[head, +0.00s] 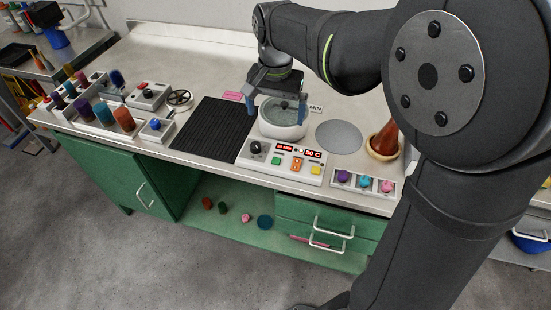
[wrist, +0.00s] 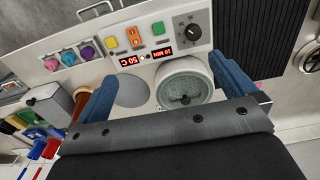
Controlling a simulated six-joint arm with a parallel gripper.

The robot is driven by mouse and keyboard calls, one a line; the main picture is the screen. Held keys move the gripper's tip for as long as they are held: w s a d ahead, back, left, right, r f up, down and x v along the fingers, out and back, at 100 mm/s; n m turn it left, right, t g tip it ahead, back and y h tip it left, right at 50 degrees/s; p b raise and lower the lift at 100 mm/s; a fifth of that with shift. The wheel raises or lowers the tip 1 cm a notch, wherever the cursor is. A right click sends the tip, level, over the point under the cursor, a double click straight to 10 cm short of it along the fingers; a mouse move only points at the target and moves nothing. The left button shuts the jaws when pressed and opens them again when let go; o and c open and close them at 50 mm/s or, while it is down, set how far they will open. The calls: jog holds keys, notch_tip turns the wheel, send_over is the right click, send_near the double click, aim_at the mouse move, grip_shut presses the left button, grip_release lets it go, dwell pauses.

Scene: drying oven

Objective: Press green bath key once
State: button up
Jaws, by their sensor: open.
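The green key also shows in the wrist view (wrist: 158,28), uncovered. Behind the panel stands the round white bath (head: 283,131) with a clear lid. My gripper (head: 278,108) is open and empty, pointing down at the bath, its blue fingers apart on either side of the lid. Whether they touch it I cannot tell. In the wrist view my gripper (wrist: 162,70) is away from the green key.
A yellow key (head: 316,171) and red displays reading 10 MIN and 50 C share the panel. A black ribbed mat (head: 212,128) lies left; a grey disc (head: 339,137), a brown flask (head: 385,138) and a tray of coloured knobs (head: 362,186) are right. Bottle racks stand far left.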

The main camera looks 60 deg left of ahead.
jog(key=shift+r, duration=0.65)
